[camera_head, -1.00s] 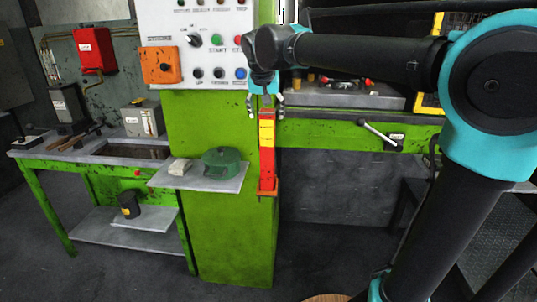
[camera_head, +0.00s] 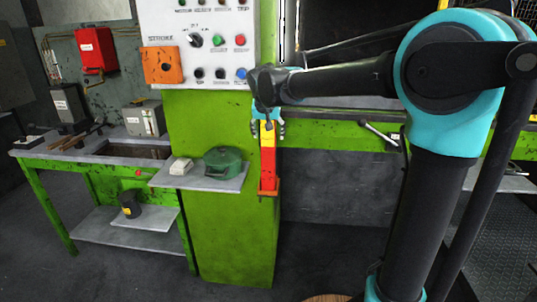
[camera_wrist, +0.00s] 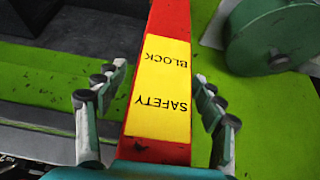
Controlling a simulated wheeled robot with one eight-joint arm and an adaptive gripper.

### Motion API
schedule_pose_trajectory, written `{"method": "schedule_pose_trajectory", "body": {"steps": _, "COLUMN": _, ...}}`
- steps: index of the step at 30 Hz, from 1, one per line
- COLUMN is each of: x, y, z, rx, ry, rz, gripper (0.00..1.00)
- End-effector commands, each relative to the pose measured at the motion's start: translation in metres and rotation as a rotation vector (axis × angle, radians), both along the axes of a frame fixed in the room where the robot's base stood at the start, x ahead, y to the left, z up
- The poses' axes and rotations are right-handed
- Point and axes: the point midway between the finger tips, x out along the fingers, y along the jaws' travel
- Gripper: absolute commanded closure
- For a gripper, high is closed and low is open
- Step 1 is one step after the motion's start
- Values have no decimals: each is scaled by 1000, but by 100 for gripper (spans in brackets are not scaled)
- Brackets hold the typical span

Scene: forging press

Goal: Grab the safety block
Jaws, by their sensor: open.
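The safety block (camera_head: 267,160) is an upright red bar with a yellow label, standing in a small red holder (camera_head: 268,188) on the right side of the green press column. In the wrist view the block (camera_wrist: 168,50) runs up the middle, and its yellow label reads "SAFETY BLOCK". My gripper (camera_head: 267,128) is at the upper part of the block. In the wrist view my gripper (camera_wrist: 160,110) is open, with one finger on each side of the block and a visible gap on both sides. The top end of the block is hidden by my gripper.
A control panel (camera_head: 198,35) with knobs and buttons is above the gripper, to the left. A grey shelf (camera_head: 215,182) with a green round object (camera_head: 222,161) juts out left of the block. A lever (camera_head: 378,133) sticks out at the right. A green workbench (camera_head: 40,185) stands far left.

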Motion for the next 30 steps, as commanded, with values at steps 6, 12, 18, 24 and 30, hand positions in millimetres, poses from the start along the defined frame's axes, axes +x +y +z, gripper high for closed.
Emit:
{"method": "schedule_pose_trajectory", "body": {"steps": 6, "x": 0, "y": 0, "z": 0, "rx": 0, "ry": 0, "rz": 0, "gripper": 42}}
{"method": "schedule_pose_trajectory", "body": {"steps": 12, "x": 0, "y": 0, "z": 1, "rx": 0, "ry": 0, "rz": 0, "gripper": 67}}
{"method": "schedule_pose_trajectory", "body": {"steps": 18, "x": 0, "y": 0, "z": 1, "rx": 0, "ry": 0, "rz": 0, "gripper": 92}}
{"method": "schedule_pose_trajectory", "body": {"steps": 24, "x": 0, "y": 0, "z": 1, "rx": 0, "ry": 0, "rz": -1, "gripper": 100}}
{"method": "schedule_pose_trajectory", "body": {"steps": 30, "x": 0, "y": 0, "z": 1, "rx": 0, "ry": -1, "rz": 0, "gripper": 100}}
